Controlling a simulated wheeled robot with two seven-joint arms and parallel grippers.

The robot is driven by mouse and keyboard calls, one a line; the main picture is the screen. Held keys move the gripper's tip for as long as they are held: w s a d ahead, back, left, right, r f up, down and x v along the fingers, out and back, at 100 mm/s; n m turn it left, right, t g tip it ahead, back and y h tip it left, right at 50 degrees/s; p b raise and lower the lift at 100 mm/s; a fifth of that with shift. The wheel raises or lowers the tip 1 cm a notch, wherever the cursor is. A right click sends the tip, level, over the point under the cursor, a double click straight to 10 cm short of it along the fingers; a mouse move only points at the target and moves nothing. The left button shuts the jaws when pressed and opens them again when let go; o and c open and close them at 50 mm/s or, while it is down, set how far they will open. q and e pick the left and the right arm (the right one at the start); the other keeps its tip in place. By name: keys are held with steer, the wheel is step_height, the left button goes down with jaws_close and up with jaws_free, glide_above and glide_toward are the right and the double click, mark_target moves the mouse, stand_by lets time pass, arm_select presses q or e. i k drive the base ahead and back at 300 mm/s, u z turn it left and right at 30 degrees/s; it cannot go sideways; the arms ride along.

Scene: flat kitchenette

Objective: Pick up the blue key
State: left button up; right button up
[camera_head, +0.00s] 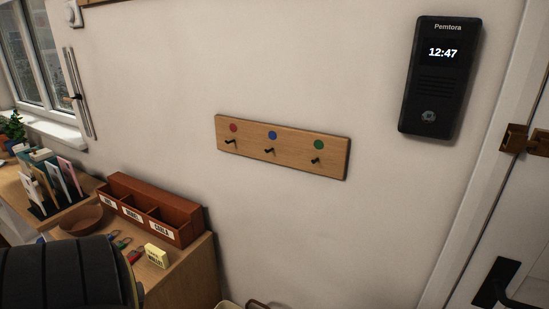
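Several small keys with coloured tags lie on the wooden cabinet top at the lower left. The one that looks blue (113,235) is the farthest back, beside a green one (123,243) and a red one (134,256). They are small in the picture, so their exact outlines are hard to tell. A black rounded arm part, which looks like mine, covers the lower left corner and hides part of the cabinet top. Neither of my grippers shows.
A brown three-compartment box (183,230) with labels stands behind the keys. A yellow block (156,255) and a brown bowl (82,220) flank them. A card holder (40,211) stands at left. A hook board (282,148) with red, blue and green dots hangs empty on the wall.

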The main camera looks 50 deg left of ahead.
mark_target(110, 237)
steer(key=u, duration=3.75)
steer(key=k, duration=1.1)
steer(key=u, duration=1.2)
steer(key=i, duration=0.65)
steer(key=z, duration=0.35)
steer(key=i, duration=2.2)
steer(key=z, duration=1)
steer(key=i, duration=1.5)
steer(key=z, duration=1.3)
